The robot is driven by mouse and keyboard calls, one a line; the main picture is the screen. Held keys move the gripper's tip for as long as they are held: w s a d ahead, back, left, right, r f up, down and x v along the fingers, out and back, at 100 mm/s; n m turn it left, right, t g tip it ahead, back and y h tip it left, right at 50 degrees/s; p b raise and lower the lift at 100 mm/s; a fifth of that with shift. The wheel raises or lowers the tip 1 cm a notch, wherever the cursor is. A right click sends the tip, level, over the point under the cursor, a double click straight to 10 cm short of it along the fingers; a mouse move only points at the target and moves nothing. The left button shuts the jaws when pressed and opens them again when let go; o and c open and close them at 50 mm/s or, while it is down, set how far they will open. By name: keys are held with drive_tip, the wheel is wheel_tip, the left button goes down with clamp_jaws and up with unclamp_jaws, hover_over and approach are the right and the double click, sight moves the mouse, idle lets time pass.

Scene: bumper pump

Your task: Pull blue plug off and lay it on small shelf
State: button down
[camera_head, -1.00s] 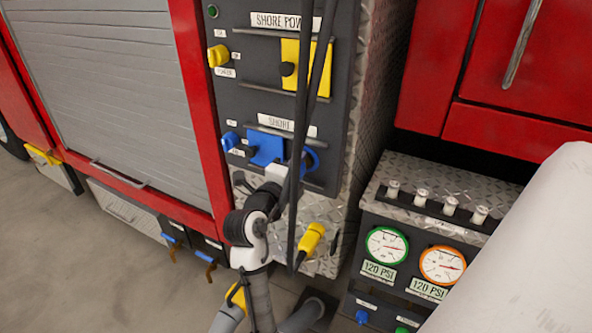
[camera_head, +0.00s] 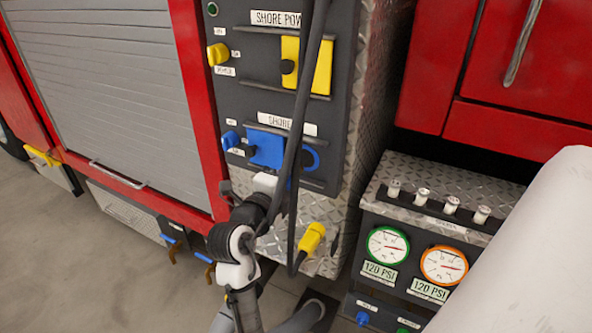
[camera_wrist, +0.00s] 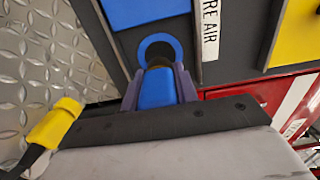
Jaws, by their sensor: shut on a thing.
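The blue plug (camera_wrist: 157,90) is between the two fingers of my gripper (camera_wrist: 160,88) in the wrist view. My gripper is shut on it. The plug is lined up with the round blue-ringed socket (camera_wrist: 160,37), with a dark gap visible between them. In the head view the socket's ring (camera_head: 318,156) shows a dark centre, and my gripper (camera_head: 285,184) is below and left of it, partly hidden by a cable. The small shelf (camera_head: 277,246) looks like the diamond-plate ledge under the panel. A yellow plug (camera_head: 311,238) lies on it, also seen in the wrist view (camera_wrist: 55,122).
A black cable (camera_head: 300,120) hangs in front of the panel and crosses my gripper. A blue flap (camera_head: 265,148) sits left of the socket, and a yellow flap (camera_head: 318,66) is above. A gauge box (camera_head: 390,205) stands at the right. The ledge left of the yellow plug looks clear.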

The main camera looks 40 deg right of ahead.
drive_tip(key=shift+v, duration=1)
